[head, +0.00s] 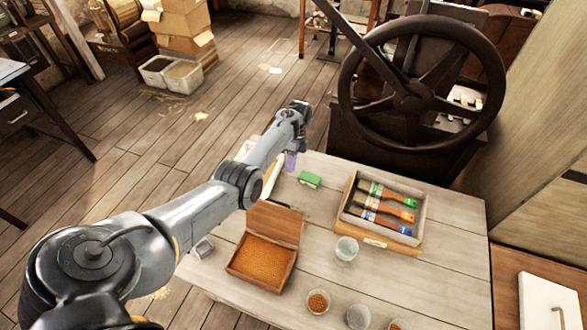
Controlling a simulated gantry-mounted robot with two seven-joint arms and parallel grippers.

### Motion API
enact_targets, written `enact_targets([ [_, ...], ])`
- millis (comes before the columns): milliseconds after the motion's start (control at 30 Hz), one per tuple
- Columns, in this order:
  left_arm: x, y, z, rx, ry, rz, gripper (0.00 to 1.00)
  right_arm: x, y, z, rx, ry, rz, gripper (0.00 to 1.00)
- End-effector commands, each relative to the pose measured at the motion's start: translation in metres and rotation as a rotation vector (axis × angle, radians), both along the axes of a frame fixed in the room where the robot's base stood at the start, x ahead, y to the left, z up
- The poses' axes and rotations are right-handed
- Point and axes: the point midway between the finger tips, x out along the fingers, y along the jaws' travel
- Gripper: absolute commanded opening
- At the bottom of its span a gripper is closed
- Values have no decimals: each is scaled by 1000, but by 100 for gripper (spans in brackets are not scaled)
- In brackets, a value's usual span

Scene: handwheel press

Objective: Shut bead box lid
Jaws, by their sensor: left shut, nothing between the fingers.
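The wooden bead box (262,260) sits on the left part of the table, filled with orange-brown beads. Its lid (275,224) is open and stands up at the box's far side. My left gripper (301,106) is shut and empty, well beyond the lid, above the table's far edge. My left arm comes in from the left and passes over the table's left edge beside the box. My right gripper is not in view.
A tray of paint brushes (421,228) lies right of the box. Glass cups (346,250) stand near it, and more cups (318,302) stand at the front. A green block (309,179) lies behind the lid. A large handwheel (487,100) stands beyond the table.

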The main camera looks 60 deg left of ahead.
Motion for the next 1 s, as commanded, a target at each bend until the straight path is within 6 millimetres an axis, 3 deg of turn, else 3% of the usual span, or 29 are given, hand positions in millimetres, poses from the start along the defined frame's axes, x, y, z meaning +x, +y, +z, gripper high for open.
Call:
enact_targets([
  [167,-10,-7,-27,1,4,-1,0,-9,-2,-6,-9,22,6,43],
  [467,-30,-20,-84,3,2,1,0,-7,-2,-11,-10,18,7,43],
  [700,-49,-33,-77,4,0,1,0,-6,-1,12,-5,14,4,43],
  [1000,-61,-41,-77,4,1,2,0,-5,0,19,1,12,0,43],
])
